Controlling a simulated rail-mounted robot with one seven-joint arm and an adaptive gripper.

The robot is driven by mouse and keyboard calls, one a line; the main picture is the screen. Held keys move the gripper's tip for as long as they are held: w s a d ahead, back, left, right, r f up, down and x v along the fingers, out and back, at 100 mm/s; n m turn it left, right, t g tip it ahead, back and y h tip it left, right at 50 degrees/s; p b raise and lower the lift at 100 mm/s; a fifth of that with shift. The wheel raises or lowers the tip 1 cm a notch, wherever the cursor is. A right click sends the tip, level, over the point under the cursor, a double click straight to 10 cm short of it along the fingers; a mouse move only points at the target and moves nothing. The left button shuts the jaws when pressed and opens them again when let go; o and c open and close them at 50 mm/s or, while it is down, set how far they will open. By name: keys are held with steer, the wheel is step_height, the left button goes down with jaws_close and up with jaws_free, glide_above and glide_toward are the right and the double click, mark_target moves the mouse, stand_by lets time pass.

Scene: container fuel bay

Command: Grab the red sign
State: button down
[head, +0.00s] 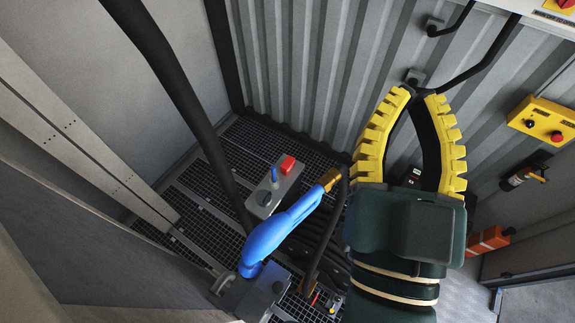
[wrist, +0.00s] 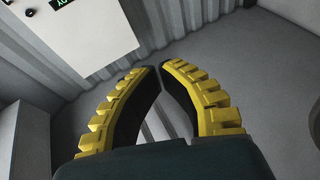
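I cannot make out a red sign for certain in either view. My gripper (head: 418,93) has yellow ribbed fingers that bow outward and come together at the tips. In the wrist view the tips (wrist: 158,68) nearly meet, and I see nothing held between them. My gripper is in front of the corrugated wall, apart from both red items.
A blue nozzle (head: 275,230) stands on the left over the dark grating floor (head: 240,150). A black hose (head: 175,80) crosses the left side. A yellow control box (head: 545,120) is on the right wall. A white cabinet (wrist: 80,35) fills the wrist view's upper left.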

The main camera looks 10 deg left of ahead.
steer(key=shift+c, duration=1.9)
jaws_free()
steer(key=shift+w, duration=0.1)
